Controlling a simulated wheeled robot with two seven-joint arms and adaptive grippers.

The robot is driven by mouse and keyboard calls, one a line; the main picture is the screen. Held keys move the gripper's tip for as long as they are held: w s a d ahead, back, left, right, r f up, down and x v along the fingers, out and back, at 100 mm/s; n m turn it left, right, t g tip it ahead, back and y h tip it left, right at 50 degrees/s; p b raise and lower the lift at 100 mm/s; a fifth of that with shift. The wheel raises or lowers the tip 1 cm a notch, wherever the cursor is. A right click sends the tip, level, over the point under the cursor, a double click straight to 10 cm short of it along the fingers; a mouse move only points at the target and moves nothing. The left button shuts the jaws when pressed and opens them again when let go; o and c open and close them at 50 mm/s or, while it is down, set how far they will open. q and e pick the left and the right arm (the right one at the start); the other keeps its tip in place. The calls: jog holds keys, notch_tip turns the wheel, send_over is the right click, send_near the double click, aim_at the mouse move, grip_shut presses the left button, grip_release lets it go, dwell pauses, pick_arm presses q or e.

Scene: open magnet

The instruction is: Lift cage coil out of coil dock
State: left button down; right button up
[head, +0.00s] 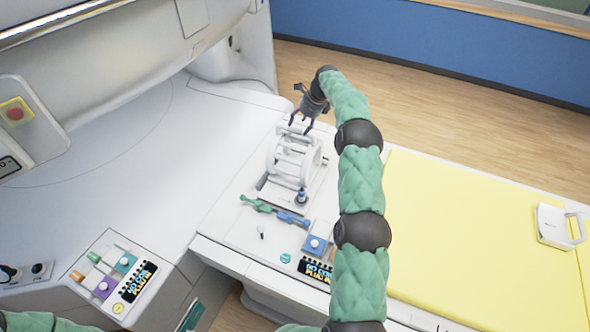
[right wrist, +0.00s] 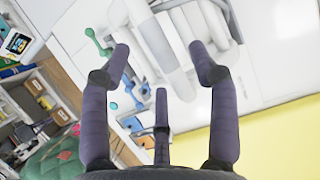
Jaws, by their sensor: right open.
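The white cage coil (head: 290,152) stands in the coil dock (head: 263,190) on the white table end, in the middle of the head view. Its bars and rings also fill the upper middle of the right wrist view (right wrist: 172,40). My right gripper (head: 300,126) is open just above the far end of the coil. In the right wrist view its fingers (right wrist: 160,55) are spread, with the coil's bars beyond them and nothing held. Contact cannot be told. At the lower left of the head view only a green sleeve of my left arm shows; its gripper is out of view.
Green (head: 256,203) and blue (head: 293,219) connectors lie in front of the dock. A blue socket block (head: 314,244) and a small sign (head: 316,269) are nearby. A yellow mat (head: 470,240) with a white handled box (head: 556,226) lies at right. The scanner housing (head: 150,55) rises at left.

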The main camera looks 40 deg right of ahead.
aim_at(297, 130)
jog(key=shift+a+f, duration=0.25)
jog(key=shift+f, duration=0.4)
jog(key=x, duration=0.3)
jog(key=shift+w+a+f+p, duration=0.1)
jog(key=shift+w+f+p, duration=0.1)
jog(key=shift+f+p, duration=0.2)
jog(key=shift+s+r, duration=0.1)
jog(key=shift+f, duration=0.25)
grip_shut()
jog(key=shift+r, duration=0.2)
